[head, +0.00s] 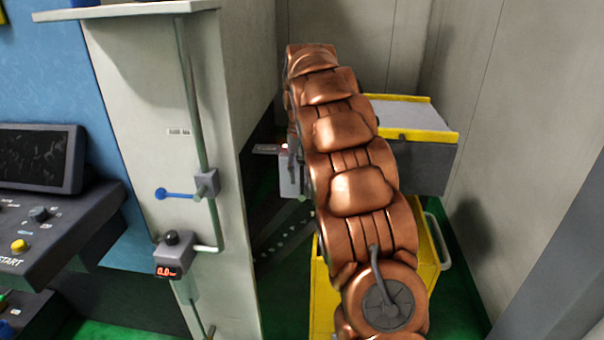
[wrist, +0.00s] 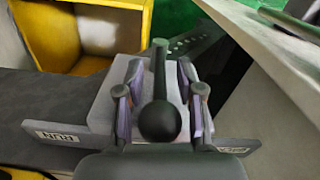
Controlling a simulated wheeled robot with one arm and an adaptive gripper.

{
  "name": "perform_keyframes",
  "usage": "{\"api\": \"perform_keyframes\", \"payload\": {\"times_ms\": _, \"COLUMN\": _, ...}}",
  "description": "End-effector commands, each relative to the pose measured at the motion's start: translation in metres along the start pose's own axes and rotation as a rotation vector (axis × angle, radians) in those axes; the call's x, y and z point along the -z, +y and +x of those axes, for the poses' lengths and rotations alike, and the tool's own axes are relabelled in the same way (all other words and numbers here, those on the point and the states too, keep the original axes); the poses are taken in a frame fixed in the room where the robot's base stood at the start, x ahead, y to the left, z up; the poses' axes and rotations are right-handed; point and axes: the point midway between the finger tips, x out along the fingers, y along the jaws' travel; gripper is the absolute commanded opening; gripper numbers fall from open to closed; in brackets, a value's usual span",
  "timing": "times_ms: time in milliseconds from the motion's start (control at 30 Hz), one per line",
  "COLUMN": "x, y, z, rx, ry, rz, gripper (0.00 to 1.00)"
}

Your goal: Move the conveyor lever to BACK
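The conveyor lever (wrist: 160,80) shows in the wrist view as a dark shaft with a black ball knob (wrist: 159,121). It rises from a light grey box (wrist: 108,105) toward the camera. My gripper (wrist: 160,103) is open, one finger on each side of the lever, with narrow gaps beside the knob. In the head view the grey lever box (head: 289,181) is partly hidden behind my copper arm. The lever and my fingers are mostly hidden there. A label plate (wrist: 55,136) sticks out left of the box and another (wrist: 235,148) right; I cannot read either surely.
A yellow cart (head: 325,300) stands below my arm. A pale cabinet (head: 160,110) with a pipe and blue valve handle (head: 175,194) stands left. A dark conveyor part (wrist: 190,45) runs behind the lever box.

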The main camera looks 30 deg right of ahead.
Motion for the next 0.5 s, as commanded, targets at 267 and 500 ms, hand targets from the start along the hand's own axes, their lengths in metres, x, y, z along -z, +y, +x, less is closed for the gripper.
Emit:
{"api": "perform_keyframes", "payload": {"times_ms": 267, "x": 0.0, "y": 0.0, "z": 0.0001, "rx": 0.0, "ry": 0.0, "rz": 0.0, "gripper": 0.07}}
{"api": "perform_keyframes", "payload": {"times_ms": 500, "x": 0.0, "y": 0.0, "z": 0.0001, "rx": 0.0, "ry": 0.0, "rz": 0.0, "gripper": 0.0}}
